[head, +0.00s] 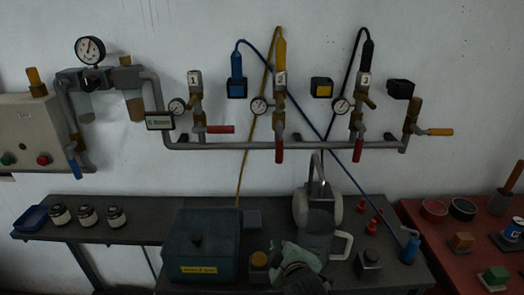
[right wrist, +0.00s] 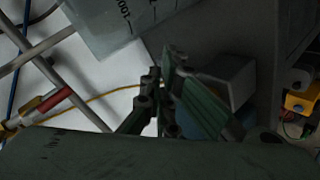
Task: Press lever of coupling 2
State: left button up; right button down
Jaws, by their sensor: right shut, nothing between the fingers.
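Coupling 2 (head: 280,80) is in the middle of the wall pipe in the head view. It carries a label with a 2, a yellow plug on top and a small brass-coloured lever (head: 289,97) at its side. A red valve handle (head: 279,152) hangs straight down below it. My right gripper (head: 290,252) is low in the head view, over the bench and well below the coupling, not touching it. In the right wrist view its fingers (right wrist: 159,85) are together with nothing between them. My left gripper is not in view.
A grey jug (head: 318,232) stands behind my right gripper, and a teal box (head: 200,245) is left of it. Couplings 1 (head: 194,85) and 3 (head: 364,85) flank coupling 2. A yellow hose (head: 245,165) and a blue hose (head: 310,118) run across the wall nearby.

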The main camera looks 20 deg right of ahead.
aim_at(279, 145)
jog(key=w+a+r+n+t, duration=0.2)
jog(key=w+r+n+t, duration=0.1)
jog(key=w+r, duration=0.4)
jog(key=w+a+r+n+t, duration=0.2)
jog(key=w+r, duration=0.4)
jog(key=r, duration=0.4)
jog(key=shift+w+a+n+t, duration=0.35)
jog(key=shift+n+t, duration=0.15)
jog(key=shift+n, duration=0.7)
jog(key=shift+w, duration=0.1)
jog(key=w+d+p, duration=0.4)
jog(key=w+d, duration=0.1)
jog(key=w, duration=0.3)
jog(key=shift+p, duration=0.4)
